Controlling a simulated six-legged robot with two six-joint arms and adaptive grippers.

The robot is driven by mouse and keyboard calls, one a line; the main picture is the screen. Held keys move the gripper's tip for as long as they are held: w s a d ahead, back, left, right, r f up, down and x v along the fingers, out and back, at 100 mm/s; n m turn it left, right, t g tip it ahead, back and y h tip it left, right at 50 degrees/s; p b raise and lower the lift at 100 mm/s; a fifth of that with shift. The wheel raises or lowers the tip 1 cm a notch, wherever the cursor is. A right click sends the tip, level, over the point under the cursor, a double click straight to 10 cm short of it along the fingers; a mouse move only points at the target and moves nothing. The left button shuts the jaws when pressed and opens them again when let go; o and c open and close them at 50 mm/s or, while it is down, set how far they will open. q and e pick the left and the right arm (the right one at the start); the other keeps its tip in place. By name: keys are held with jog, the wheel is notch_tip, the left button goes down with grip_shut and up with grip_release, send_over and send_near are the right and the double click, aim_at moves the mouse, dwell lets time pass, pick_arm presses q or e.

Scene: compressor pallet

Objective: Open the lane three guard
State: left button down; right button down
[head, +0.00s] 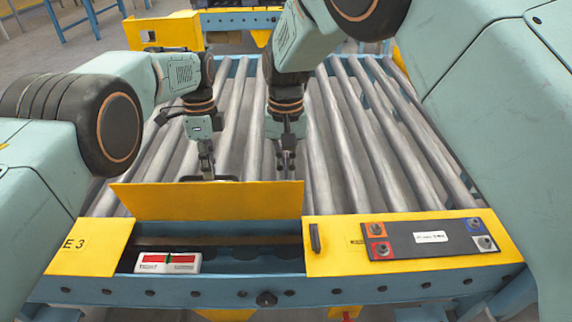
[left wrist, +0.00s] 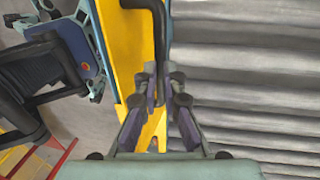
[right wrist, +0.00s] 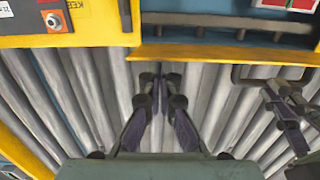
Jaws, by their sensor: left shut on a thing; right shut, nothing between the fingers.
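The lane three guard (head: 215,201) is a yellow flap beside the plate marked "E 3" (head: 88,247). It stands tilted up, and a dark recess (head: 235,253) shows in front of it. My left gripper (head: 207,172) is shut on the guard's black handle (left wrist: 158,25) at the flap's upper edge. The handle and left gripper (right wrist: 285,108) also show at the right of the right wrist view. My right gripper (head: 286,163) is shut and empty, above the rollers behind the guard, right of my left gripper. Its closed fingers show in the right wrist view (right wrist: 158,88).
Grey rollers (head: 345,150) fill the area behind. A yellow barrier (head: 165,32) stands at the back.

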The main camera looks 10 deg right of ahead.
pick_arm(q)
jog(key=shift+s+d+f+g, duration=0.15)
jog(key=shift+s+f, duration=0.15)
jog(key=shift+f, duration=0.2)
jog(key=shift+s+f+g, duration=0.15)
jog(key=shift+s+f, duration=0.15)
jog(key=shift+f, duration=0.2)
pick_arm(e)
jog(key=shift+s+f, duration=0.1)
jog(key=shift+s, duration=0.05)
jog(key=shift+s+a+f, duration=0.15)
jog(key=shift+s, duration=0.65)
pick_arm(q)
jog(key=c, duration=1.8)
grip_release()
jog(key=shift+c, duration=0.2)
jog(key=o, duration=0.3)
jog(key=shift+w+f, duration=0.1)
jog(key=shift+w, duration=0.15)
pick_arm(e)
jog(key=shift+w+f, duration=0.2)
pick_arm(q)
jog(key=shift+o, duration=0.8)
jog(key=shift+r, duration=0.25)
pick_arm(e)
jog(key=shift+s, duration=0.2)
pick_arm(q)
jog(key=shift+r, duration=0.1)
